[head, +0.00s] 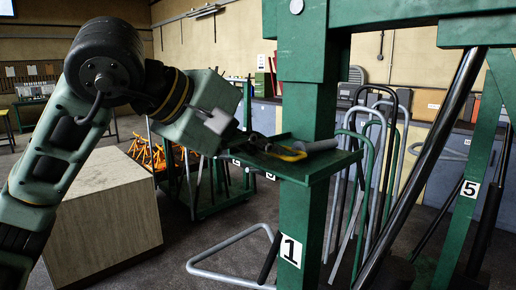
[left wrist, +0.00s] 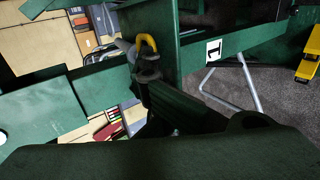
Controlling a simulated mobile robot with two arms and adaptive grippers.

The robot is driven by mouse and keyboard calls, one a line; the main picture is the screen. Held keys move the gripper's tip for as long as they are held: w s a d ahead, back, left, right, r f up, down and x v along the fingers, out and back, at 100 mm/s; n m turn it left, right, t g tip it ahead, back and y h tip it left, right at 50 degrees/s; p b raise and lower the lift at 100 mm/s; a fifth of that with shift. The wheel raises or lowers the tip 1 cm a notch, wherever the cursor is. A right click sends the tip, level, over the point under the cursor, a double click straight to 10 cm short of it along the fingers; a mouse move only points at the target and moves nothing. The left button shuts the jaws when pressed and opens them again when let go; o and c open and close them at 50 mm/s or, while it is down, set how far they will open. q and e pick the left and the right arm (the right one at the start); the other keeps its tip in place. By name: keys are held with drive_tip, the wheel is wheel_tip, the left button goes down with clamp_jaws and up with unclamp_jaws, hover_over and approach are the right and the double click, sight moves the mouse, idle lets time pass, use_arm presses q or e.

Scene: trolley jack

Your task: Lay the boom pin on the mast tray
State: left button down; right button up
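The green mast tray (head: 335,162) juts from the green mast (head: 290,230). A grey cylindrical piece (head: 318,145) and a curved yellow piece (head: 286,153) are at its top surface. I cannot tell which is the boom pin, or whether they are one thing. My left gripper (head: 262,142) reaches in from the left, its dark fingers low at the tray's left end, close to the yellow piece. In the left wrist view, the yellow piece (left wrist: 147,42) shows just beyond the dark fingers (left wrist: 150,72). Whether they grip it is hidden. My right gripper is out of view.
A wooden-sided block (head: 105,215) and a green cart (head: 215,190) with orange items stand below left. Bent tubes (head: 375,130) stand behind the mast. A slanted dark cylinder (head: 420,165) crosses at right. A grey tubular frame (head: 235,268) is on the floor.

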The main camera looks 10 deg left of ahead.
use_arm(q)
drive_tip(key=v, duration=1.2)
idle(0.4)
